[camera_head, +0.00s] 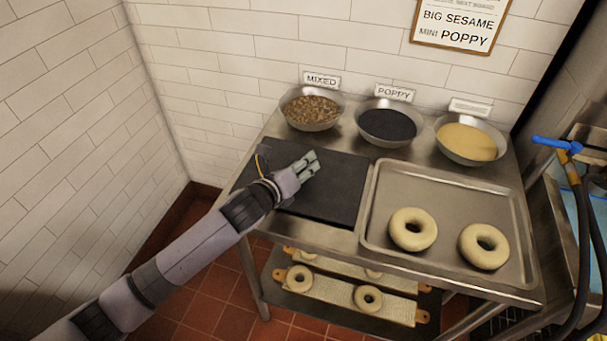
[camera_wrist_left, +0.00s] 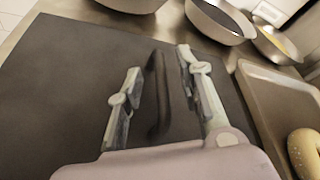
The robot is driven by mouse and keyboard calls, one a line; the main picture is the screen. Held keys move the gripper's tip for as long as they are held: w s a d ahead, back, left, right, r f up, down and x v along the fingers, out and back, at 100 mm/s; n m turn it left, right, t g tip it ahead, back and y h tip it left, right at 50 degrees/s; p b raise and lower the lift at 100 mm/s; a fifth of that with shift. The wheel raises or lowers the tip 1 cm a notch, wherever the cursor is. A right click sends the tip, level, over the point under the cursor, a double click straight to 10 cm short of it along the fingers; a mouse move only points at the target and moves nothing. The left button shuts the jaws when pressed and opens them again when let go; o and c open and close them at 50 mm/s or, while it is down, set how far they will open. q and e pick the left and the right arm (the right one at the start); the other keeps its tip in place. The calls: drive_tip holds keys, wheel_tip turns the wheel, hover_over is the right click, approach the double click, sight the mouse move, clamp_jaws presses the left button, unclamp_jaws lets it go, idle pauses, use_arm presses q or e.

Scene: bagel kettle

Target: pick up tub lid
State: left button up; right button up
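The tub lid looks like a flat dark grey slab (camera_head: 335,195) lying on the left part of the metal table. It fills much of the left wrist view (camera_wrist_left: 60,85), where a dark bar handle (camera_wrist_left: 158,100) rises from it. My left gripper (camera_head: 308,164) is over the lid. In the left wrist view its two fingers (camera_wrist_left: 160,63) are apart, one on each side of the handle, with visible gaps. The handle cannot be made out in the head view. My right gripper is not in view.
A metal tray (camera_head: 450,202) with two bagels sits right of the lid. Bowls of mixed topping (camera_head: 312,108), poppy (camera_head: 387,124) and sesame (camera_head: 470,142) stand behind. A lower shelf holds bagels on boards (camera_head: 330,288). A tiled wall (camera_head: 60,120) is at left.

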use_arm(q)
drive_tip(key=shift+c, duration=0.2)
clamp_jaws()
idle(0.6)
